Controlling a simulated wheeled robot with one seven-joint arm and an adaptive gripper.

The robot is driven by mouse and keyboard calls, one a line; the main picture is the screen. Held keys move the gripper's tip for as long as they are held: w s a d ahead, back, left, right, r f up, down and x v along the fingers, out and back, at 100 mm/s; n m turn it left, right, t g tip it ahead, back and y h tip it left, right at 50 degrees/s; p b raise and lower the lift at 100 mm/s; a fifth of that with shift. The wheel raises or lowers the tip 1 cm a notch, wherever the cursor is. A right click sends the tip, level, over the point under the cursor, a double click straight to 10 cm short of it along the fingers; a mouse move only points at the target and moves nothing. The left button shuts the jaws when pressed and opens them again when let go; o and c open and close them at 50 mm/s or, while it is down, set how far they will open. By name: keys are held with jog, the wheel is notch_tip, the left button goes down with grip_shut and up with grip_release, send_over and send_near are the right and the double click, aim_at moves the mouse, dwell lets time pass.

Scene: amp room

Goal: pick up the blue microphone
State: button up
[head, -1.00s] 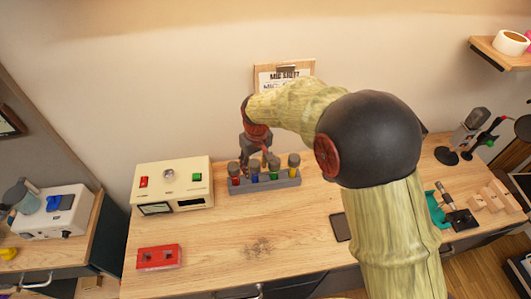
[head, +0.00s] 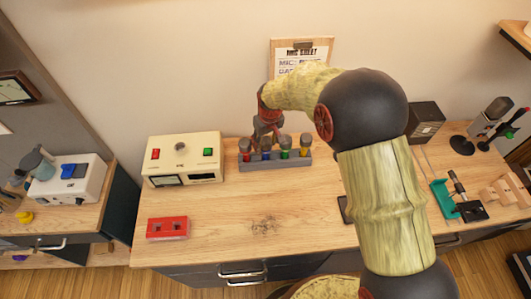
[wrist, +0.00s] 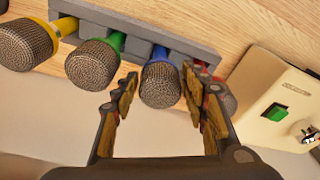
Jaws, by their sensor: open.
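The blue microphone (wrist: 160,80) has a grey mesh head and a blue collar, and it stands in a grey rack (wrist: 140,28) in the wrist view. My gripper (wrist: 161,75) is open, one finger on each side of the blue microphone's head, with the right finger close to its edge. I cannot tell whether either finger touches it. In the head view my gripper (head: 267,137) is above the rack, partly covering the blue microphone (head: 266,154).
The green microphone (wrist: 95,62) and yellow microphone (wrist: 28,42) stand to its left in the wrist view; the red one (wrist: 222,95) is partly behind my right finger. A cream box (head: 183,160) stands left of the rack, and a red box (head: 167,228) lies in front.

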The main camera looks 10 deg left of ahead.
jog(key=shift+r, duration=0.1)
grip_shut()
dwell(0.4)
dwell(0.3)
